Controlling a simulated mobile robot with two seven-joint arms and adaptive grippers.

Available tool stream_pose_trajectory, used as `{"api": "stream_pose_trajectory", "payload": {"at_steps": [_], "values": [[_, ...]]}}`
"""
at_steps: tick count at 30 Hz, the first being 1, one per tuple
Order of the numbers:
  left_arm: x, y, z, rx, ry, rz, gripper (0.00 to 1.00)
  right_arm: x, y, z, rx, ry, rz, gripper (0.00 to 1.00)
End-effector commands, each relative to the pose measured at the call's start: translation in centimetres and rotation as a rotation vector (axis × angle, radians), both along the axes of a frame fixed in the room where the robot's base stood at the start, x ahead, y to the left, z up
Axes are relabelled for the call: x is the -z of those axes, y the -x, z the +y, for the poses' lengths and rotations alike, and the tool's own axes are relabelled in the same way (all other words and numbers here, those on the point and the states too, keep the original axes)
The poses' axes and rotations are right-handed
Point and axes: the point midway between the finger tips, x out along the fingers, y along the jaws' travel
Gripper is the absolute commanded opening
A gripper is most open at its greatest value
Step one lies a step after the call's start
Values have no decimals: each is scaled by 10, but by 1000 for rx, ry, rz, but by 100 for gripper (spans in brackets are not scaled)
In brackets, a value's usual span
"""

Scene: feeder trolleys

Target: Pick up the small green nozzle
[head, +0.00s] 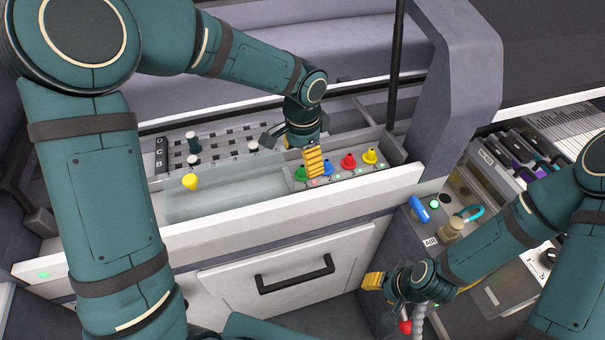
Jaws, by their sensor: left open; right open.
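A small green nozzle (300,173) stands at the left end of a short row in the right part of the drawer tray. A blue nozzle (328,168), a red nozzle (348,161) and a yellow nozzle (370,156) stand to its right. My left gripper (302,152) is open and points down over the row. Its yellow ribbed fingertip is close to the green and blue nozzles and partly covers that area; whether it touches them I cannot tell. My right gripper (386,295) is open at the lower right, well away from the nozzles.
A lone yellow piece (190,182) stands near a clear-lidded compartment (225,193). A grey upright post (455,80) rises right of the drawer. A blue hose fitting (419,209) sits on the right trolley.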

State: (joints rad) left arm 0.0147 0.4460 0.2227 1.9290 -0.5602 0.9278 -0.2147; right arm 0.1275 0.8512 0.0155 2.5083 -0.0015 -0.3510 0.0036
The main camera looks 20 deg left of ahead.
Motion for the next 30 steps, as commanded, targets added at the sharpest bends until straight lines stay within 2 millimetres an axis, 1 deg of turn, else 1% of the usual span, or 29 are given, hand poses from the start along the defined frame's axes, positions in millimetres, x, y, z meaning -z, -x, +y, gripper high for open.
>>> {"api": "stream_pose_trajectory", "payload": {"at_steps": [5, 9, 12, 15, 20, 21, 23, 24, 26, 27, 28, 30], "values": [[14, 0, 1, -1, 1, 2, 78, 5, -1, 0, 0, 0, -2, 47], [36, 0, 3, 0, 1, 4, 78, 13, -2, 0, 1, 1, -6, 47], [48, 0, 2, -1, 0, 3, 78, 16, -3, 0, 2, 1, -7, 47], [53, -1, 2, 0, 1, 1, 78, 16, -3, 0, 2, 1, -8, 47], [52, -1, 2, 0, 1, -1, 78, 16, -3, 0, 2, 1, -8, 47], [52, -1, 2, 0, 1, -1, 75, 16, -3, 0, 2, 1, -8, 47], [52, -1, 2, 0, 0, 0, 54, 15, -3, 0, 2, 1, -8, 47], [52, -1, 2, 0, 0, 0, 40, 15, -3, 0, 2, 1, -8, 47], [52, -1, 2, 0, 0, 0, 18, 16, -3, 0, 2, 1, -8, 47], [52, -1, 2, 0, 0, 0, 4, 16, -3, 0, 2, 1, -8, 47], [52, -1, 2, 0, 0, 0, 2, 16, -3, 0, 2, 1, -8, 47], [52, -1, 2, 0, 0, 0, 1, 16, -3, 0, 2, 1, -8, 47]]}}
